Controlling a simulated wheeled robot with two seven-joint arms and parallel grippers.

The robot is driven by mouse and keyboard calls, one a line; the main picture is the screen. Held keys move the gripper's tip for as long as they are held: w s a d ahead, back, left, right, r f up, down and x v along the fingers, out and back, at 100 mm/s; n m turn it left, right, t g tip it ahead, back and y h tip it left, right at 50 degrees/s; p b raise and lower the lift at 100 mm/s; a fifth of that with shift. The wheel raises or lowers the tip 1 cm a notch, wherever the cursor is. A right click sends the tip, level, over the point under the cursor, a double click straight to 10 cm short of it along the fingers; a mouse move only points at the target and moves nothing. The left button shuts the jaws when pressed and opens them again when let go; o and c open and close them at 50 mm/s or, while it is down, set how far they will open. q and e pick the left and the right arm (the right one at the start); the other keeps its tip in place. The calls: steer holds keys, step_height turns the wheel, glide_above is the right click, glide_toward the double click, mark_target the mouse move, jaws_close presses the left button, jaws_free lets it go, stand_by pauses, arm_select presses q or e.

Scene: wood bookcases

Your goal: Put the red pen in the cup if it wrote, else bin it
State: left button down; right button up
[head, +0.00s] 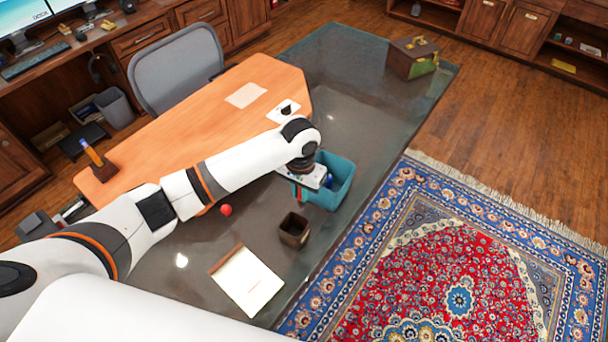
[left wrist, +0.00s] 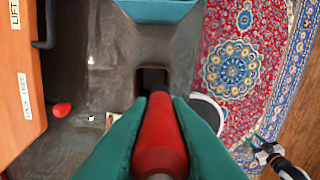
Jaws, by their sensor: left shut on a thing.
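My left gripper (head: 297,190) is shut on the red pen (left wrist: 160,135). In the left wrist view the pen lies between its two teal fingers, pointing toward a dark square cup (left wrist: 152,78). In the head view only a little red of the pen shows at the fingers. The cup (head: 294,230) stands open on the glass table, nearer than the gripper and apart from it. A teal bin (head: 338,185) is just right of the gripper; its edge also shows at the top of the left wrist view (left wrist: 155,10). My right gripper (left wrist: 262,152) shows small at lower right in the left wrist view.
A white notepad (head: 246,282) lies on the glass table (head: 350,85). A red ball-like thing (head: 226,210) is left of the cup. The orange desktop (head: 190,125) holds papers and a wooden block (head: 98,171) with a pen. A box (head: 413,57) stands at the table's far end.

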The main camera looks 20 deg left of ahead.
mark_target(301, 204)
arm_select(q)
steer(key=shift+f, duration=0.45)
step_height(301, 204, down, 2)
steer(key=shift+w+f, duration=0.1)
step_height(301, 204, down, 3)
steer(key=b, duration=0.4)
steer(key=shift+f, duration=0.1)
step_height(301, 204, down, 4)
steer(key=shift+f+b, duration=0.25)
steer(key=shift+b, duration=0.55)
arm_select(e)
step_height(301, 204, down, 5)
steer(key=shift+s+d+r, duration=0.1)
steer(key=shift+s+d, duration=0.05)
arm_select(q)
steer(key=c, duration=1.3)
jaws_free()
